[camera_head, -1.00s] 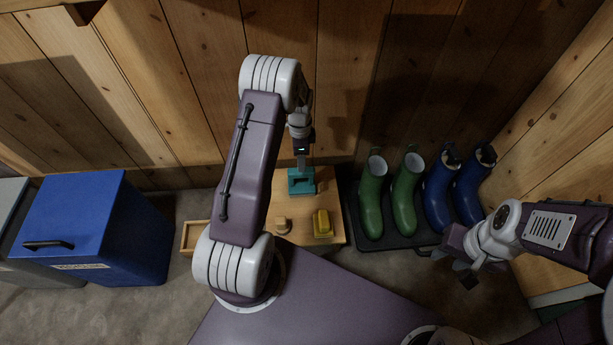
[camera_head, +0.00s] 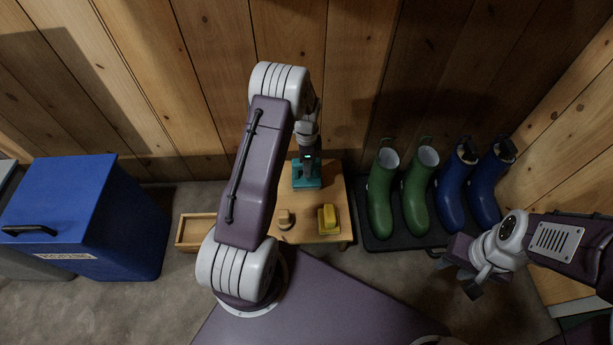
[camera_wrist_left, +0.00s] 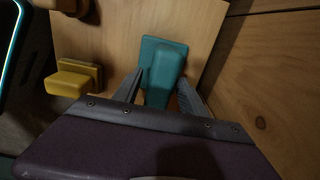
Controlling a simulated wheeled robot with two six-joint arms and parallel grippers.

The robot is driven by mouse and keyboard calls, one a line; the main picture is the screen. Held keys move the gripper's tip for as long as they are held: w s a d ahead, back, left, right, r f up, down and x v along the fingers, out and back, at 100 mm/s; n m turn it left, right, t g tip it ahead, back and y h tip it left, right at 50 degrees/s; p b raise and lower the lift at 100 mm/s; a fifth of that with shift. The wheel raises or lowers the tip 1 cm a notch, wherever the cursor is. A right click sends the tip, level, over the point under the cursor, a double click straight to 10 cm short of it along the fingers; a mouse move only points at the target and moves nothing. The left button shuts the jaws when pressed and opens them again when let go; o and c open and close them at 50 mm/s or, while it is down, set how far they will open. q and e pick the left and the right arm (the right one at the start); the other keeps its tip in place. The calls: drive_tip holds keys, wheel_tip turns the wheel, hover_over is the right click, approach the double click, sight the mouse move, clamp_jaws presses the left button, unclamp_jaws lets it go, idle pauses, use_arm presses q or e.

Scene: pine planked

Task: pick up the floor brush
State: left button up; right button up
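A teal block-like tool (camera_head: 306,174) with a flat base and a raised handle, apparently the floor brush, stands at the back of a small wooden table (camera_head: 336,183). In the left wrist view the teal tool (camera_wrist_left: 165,72) sits between the two fingers of my left gripper (camera_wrist_left: 160,85). The fingers are apart, one on each side of the handle, and I see no clear grip. In the head view, my left wrist is above the tool and its fingertips are hard to make out. My right gripper (camera_head: 455,274) is open and empty, right of the table.
A yellow block-shaped tool (camera_head: 328,218) and a small wooden knobbed piece (camera_head: 285,218) share the table. A shallow wooden box (camera_head: 194,232) is to its left. Green boots (camera_head: 381,196) and blue boots (camera_head: 451,190) stand on a dark tray (camera_head: 385,239). A blue bin (camera_head: 85,220) stands at left.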

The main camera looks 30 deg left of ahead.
use_arm(q)
clamp_jaws()
idle(1.2)
